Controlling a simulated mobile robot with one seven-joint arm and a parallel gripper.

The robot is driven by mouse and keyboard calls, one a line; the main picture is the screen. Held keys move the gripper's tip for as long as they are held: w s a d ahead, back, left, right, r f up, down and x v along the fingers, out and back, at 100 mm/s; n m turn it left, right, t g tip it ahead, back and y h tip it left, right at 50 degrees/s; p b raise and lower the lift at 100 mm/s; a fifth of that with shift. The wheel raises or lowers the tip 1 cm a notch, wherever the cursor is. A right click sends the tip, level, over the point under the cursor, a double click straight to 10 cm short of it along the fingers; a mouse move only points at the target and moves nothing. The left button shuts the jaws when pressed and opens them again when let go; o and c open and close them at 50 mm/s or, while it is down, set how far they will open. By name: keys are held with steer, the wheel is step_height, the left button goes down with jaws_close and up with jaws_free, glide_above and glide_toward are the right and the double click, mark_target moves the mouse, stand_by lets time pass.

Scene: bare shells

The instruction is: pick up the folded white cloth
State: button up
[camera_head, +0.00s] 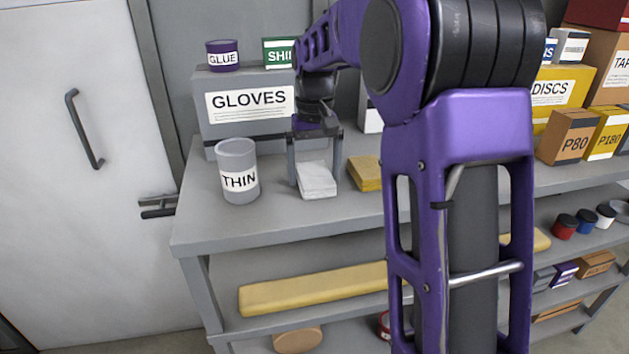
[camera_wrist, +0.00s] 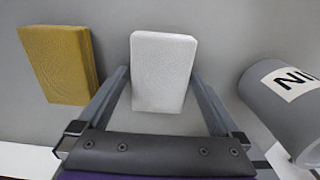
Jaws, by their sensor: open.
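The folded white cloth (camera_head: 318,181) lies on the top shelf, between a grey can marked THIN and a yellow folded cloth. In the wrist view the white cloth (camera_wrist: 162,72) lies in the gap between my two fingers, its far end reaching past the fingertips. My gripper (camera_head: 313,190) is open and points down at the cloth, one finger on each side. I cannot tell exactly how high the fingertips are above the shelf.
The grey THIN can (camera_head: 238,172) stands close on the left. The yellow cloth (camera_head: 365,173) lies close on the right. The GLOVES box (camera_head: 246,130) stands behind, with a GLUE tin (camera_head: 222,56) on it. The shelf top (camera_head: 275,222) in front is clear.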

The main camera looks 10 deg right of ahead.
mark_target(316, 173)
steer(key=shift+f, duration=0.1)
steer(key=shift+c, duration=0.2)
steer(key=c, duration=1.1)
step_height(316, 173, up, 10)
steer(key=p, duration=0.1)
steer(key=shift+p, duration=0.3)
steer(key=o, duration=0.8)
steer(key=c, duration=0.6)
steer(key=shift+c, duration=0.2)
steer(key=shift+s+d, duration=0.1)
steer(key=shift+d, duration=0.05)
